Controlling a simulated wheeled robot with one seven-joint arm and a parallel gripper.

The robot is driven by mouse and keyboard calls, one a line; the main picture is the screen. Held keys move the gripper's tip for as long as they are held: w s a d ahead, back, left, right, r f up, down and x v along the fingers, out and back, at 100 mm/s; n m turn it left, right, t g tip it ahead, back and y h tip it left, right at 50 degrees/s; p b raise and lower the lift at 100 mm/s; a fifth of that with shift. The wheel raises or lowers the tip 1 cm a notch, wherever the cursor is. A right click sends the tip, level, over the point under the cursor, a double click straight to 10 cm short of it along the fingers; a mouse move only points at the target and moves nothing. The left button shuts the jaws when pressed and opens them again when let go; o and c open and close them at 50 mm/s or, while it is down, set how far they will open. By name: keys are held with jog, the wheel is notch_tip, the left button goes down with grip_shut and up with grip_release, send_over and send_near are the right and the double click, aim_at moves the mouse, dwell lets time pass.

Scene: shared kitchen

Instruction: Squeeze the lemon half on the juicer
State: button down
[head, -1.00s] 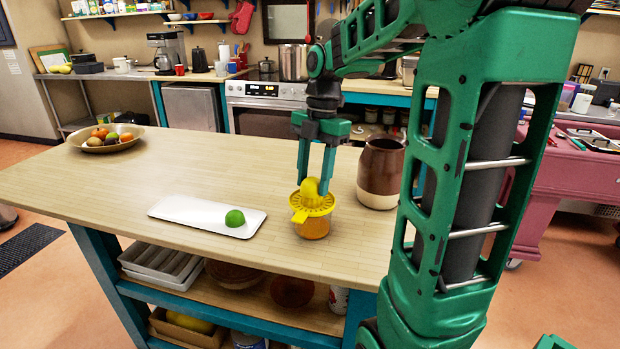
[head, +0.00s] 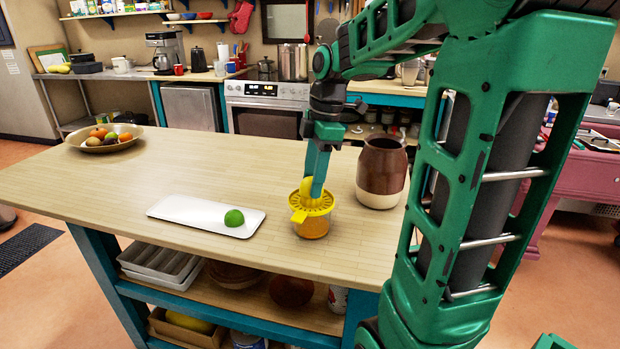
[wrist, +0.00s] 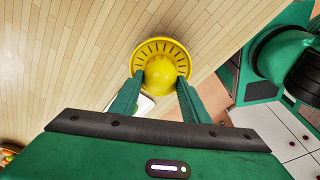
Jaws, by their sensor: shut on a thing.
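The yellow juicer (head: 312,205) stands on the wooden island near its front edge, with an orange-coloured cup (head: 312,229) below its slotted rim. My gripper (head: 312,188) points down over it and is shut on the yellow lemon half (head: 305,186), which sits on top of the juicer's middle. In the wrist view the lemon half (wrist: 160,73) is between my two fingertips, centred inside the juicer's ring (wrist: 163,46). The lemon covers the juicer's cone. A green lime half (head: 234,217) lies on the white tray (head: 185,208) to the left.
A brown and cream crock (head: 381,172) stands close to the right of the juicer. A fruit bowl (head: 92,145) sits at the island's far left. The wooden top (head: 210,165) between bowl and juicer is clear behind the tray.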

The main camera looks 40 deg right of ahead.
dwell(0.3)
jog(key=n+g, duration=0.1)
jog(key=n, duration=0.5)
jog(key=shift+w+n, duration=0.1)
jog(key=shift+n, duration=0.2)
jog(key=n+g, duration=0.1)
jog(key=n, duration=0.5)
jog(key=shift+w, duration=0.1)
jog(key=m+t, duration=0.1)
jog(key=m, duration=0.5)
dwell(0.4)
jog(key=shift+m, duration=0.3)
